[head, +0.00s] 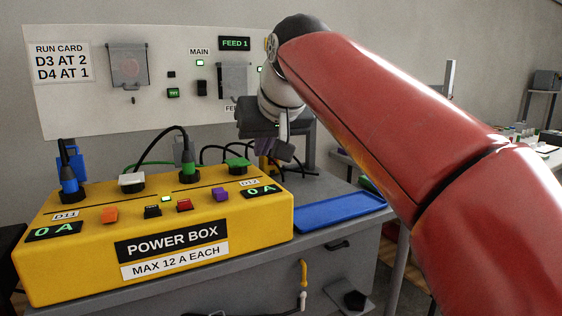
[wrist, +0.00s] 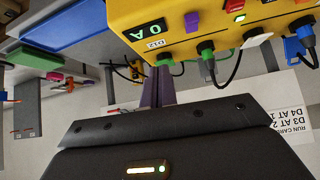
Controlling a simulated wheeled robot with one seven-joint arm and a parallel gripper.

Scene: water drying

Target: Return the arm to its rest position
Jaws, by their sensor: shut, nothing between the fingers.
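My red arm crosses the right of the head view and bends down at a grey wrist joint. My gripper (head: 265,146) hangs behind the right rear of the yellow power box (head: 90,262), partly hidden by my own wrist. In the wrist view its purple fingers (wrist: 158,88) are together with nothing between them. They appear close to the box's D12 end; whether they touch it I cannot tell. The box shows 0 A on both displays. A blue plug (head: 68,178) and a green plug (head: 188,166) stand upright in its top.
A blue tray (head: 340,212) lies right of the box on the grey bench. Black and green cables loop behind the box. A wall panel (head: 75,108) carries a run card, switches and a FEED 1 sign. Another table (head: 545,150) stands at the far right.

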